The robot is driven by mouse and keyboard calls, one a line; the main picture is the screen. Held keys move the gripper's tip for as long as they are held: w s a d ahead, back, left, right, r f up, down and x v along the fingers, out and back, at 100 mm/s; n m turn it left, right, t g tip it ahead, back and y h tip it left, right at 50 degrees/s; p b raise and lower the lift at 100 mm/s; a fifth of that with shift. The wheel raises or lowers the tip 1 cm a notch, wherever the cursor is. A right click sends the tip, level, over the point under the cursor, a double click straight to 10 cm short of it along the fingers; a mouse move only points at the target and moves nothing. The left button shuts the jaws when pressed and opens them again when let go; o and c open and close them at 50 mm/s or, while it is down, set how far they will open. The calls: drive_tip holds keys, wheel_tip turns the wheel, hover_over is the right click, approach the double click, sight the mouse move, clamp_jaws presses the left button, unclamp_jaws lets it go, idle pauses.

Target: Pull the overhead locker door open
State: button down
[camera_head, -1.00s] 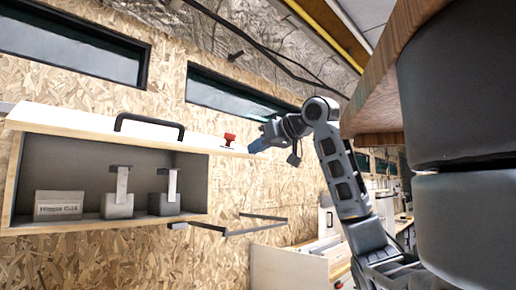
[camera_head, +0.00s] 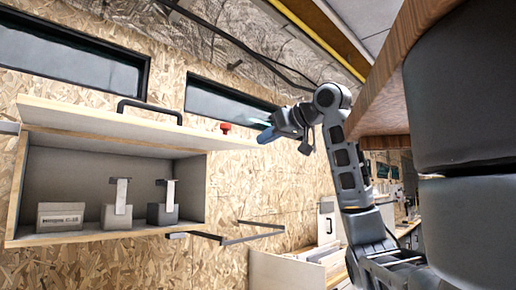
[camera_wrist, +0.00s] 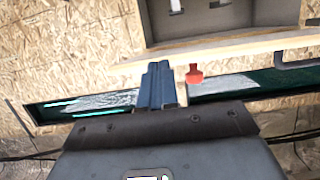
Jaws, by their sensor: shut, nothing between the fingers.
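The overhead locker (camera_head: 112,165) is on the left of the head view. Its pale door (camera_head: 85,118) is raised, leaving the front open. A black bar handle (camera_head: 150,108) and a red knob (camera_head: 226,127) are on the door. My gripper (camera_head: 264,136) is shut and empty near the door's right end; I cannot tell whether it touches. In the wrist view my shut fingers (camera_wrist: 159,83) are beside the red knob (camera_wrist: 194,73), close to the door edge (camera_wrist: 235,48), with the black handle (camera_wrist: 295,60) farther right.
A labelled box (camera_head: 61,217) and two small blocks with upright brackets (camera_head: 116,214) stand inside the locker. A dark folding arm (camera_head: 225,238) sticks out below it. Long windows (camera_head: 232,100) are in the wood-chip wall.

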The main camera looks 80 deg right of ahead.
drive_tip(key=shift+r+v, duration=0.15)
drive_tip(key=shift+v, duration=1)
drive_tip(key=shift+r+v, duration=0.15)
drive_tip(key=shift+v, duration=1)
drive_tip(key=shift+w, duration=0.15)
